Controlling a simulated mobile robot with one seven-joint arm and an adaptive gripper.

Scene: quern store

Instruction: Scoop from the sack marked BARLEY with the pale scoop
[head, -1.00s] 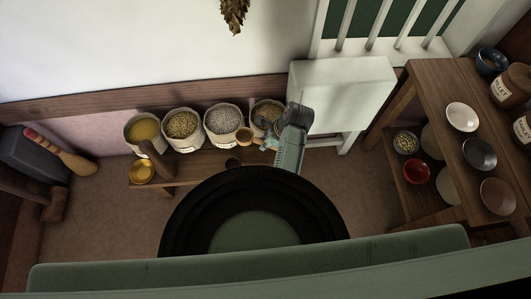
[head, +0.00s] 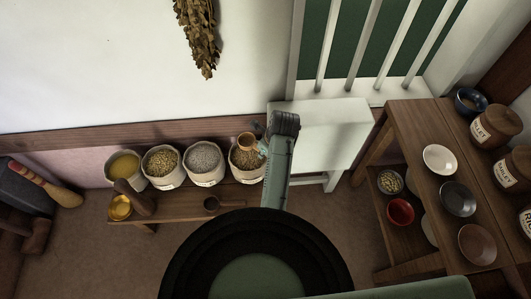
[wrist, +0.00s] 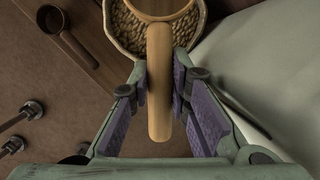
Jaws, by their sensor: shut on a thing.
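My gripper (wrist: 160,82) is shut on the upright-looking handle of the pale scoop (wrist: 159,105). In the head view the pale scoop (head: 247,141) is over the rightmost sack (head: 247,175), covering part of its tan grain. In the wrist view the scoop's bowl overlaps this sack's grain (wrist: 126,30); whether it touches the grain I cannot tell. Three other sacks stand to the left: grey grain (head: 204,158), brownish-green grain (head: 161,160) and yellow grain (head: 124,166). The sack labels are too small to read, so I cannot tell which says BARLEY.
A dark scoop (head: 211,203) lies on the low bench (head: 180,209), left of my gripper. A golden scoop (head: 120,207) is at the bench's left end. A white box-like stand (head: 330,135) is close on the right. Shelves (head: 415,125) with bowls and jars stand farther right.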

